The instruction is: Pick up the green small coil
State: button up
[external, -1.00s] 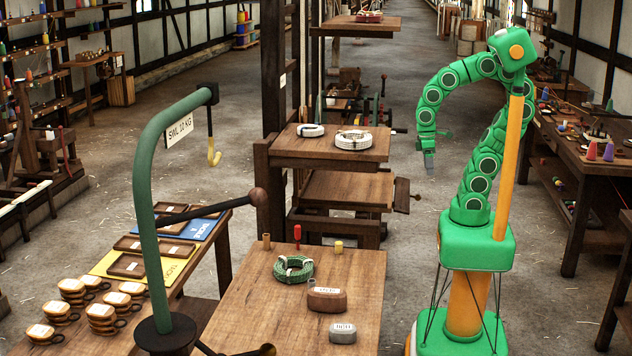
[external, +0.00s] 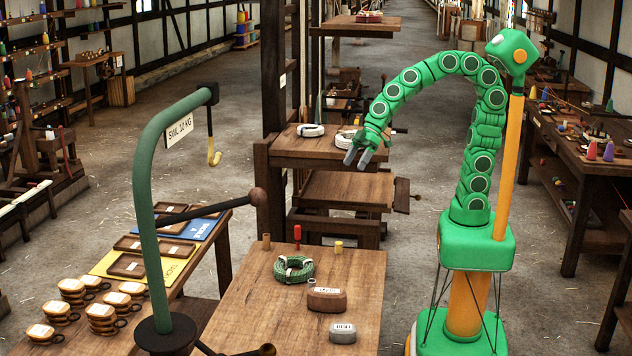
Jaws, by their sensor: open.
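The green coil (external: 293,270) lies flat on the near wooden table (external: 255,300), with pale bands around it. My gripper (external: 357,157) is open and empty. It hangs in the air at the end of my green arm, above and to the right of the coil in the picture, well apart from it. In the picture it overlaps a white coil (external: 346,138) on the tiered wooden stand behind; I cannot tell how far it is from that coil.
A brown labelled block (external: 327,300) and a grey labelled block (external: 343,333) sit near the coil. A red peg (external: 297,236) and a yellow peg (external: 338,246) stand behind it. A green crane post (external: 148,230) with a hook (external: 214,157) rises at the left.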

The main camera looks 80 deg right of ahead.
jog(key=w+f+m+t+h, duration=0.3)
jog(key=w+f, duration=0.1)
jog(key=w, duration=0.9)
jog(key=n+t+y, duration=0.1)
jog(key=t+y, duration=0.1)
jog(key=t, duration=0.1)
send_over(289, 257)
jog(key=d, duration=0.6)
notch_tip(289, 257, down, 16)
jog(key=r, duration=0.1)
jog(key=s+a+f, duration=0.1)
jog(key=f, duration=0.3)
jog(key=s+a+f+y, duration=0.1)
jog(key=f, duration=0.3)
jog(key=s+a+f+y, duration=0.1)
jog(key=f, duration=0.4)
jog(key=shift+s+a+f+n+g, duration=0.1)
jog(key=shift+s+a+n+g, duration=0.1)
jog(key=shift+a+n+g, duration=0.2)
jog(key=shift+x, duration=2.5)
jog(key=c, duration=1.4)
